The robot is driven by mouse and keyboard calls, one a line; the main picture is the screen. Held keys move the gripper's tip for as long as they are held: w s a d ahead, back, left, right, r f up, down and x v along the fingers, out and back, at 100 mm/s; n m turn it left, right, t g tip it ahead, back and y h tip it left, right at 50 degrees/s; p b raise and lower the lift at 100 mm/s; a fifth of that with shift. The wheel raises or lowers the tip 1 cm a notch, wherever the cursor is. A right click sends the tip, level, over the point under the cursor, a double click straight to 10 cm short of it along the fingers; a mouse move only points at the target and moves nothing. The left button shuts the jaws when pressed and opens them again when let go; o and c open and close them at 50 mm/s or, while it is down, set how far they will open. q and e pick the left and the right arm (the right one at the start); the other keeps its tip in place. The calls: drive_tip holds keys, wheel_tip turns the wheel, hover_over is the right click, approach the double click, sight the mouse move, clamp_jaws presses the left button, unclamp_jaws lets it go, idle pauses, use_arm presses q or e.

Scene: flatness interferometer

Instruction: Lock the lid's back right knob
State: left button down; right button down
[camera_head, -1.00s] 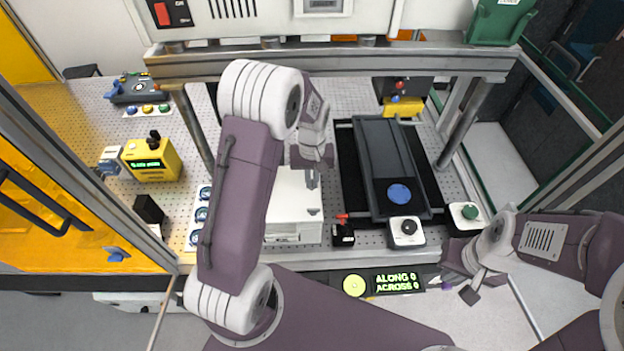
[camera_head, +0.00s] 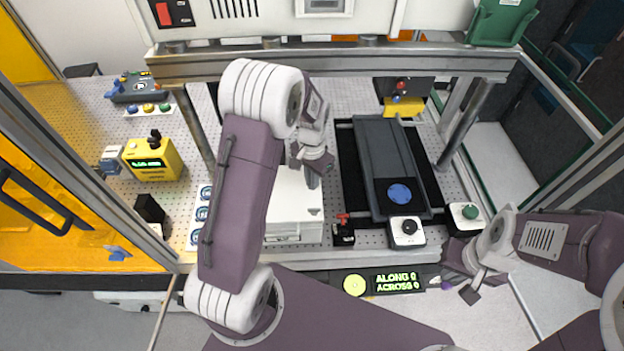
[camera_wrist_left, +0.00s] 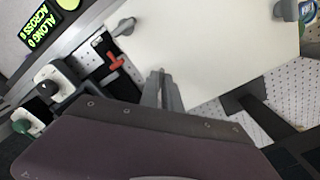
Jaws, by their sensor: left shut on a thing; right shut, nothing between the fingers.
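The white lid (camera_head: 290,200) lies flat on its white box below my left arm; it also shows in the left wrist view (camera_wrist_left: 215,45). Two of its grey knobs show in the wrist view: the front right one (camera_wrist_left: 124,27) and the front left one (camera_wrist_left: 286,10). My left gripper (camera_head: 313,182) points down at the lid's back right corner, its fingers (camera_wrist_left: 162,86) shut on the back right knob, which they mostly hide. My right gripper (camera_head: 465,288) is shut and empty, low at the right, in front of the bench edge.
A dark sloped unit with a blue disc (camera_head: 399,194) stands right of the lid. A small red-handled lever (camera_head: 343,228) and a black-knobbed white box (camera_head: 406,231) are at the front. A metal frame bar (camera_head: 330,61) crosses behind.

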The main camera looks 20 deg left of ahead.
use_arm(q)
drive_tip(key=m, duration=0.4)
drive_tip(key=shift+w+m, duration=0.15)
drive_tip(key=shift+m, duration=1.95)
drive_tip(key=c, duration=1.7)
unclamp_jaws()
drive_tip(key=shift+c, duration=0.2)
drive_tip(key=shift+o, duration=0.9)
drive_tip(key=shift+d, duration=0.15)
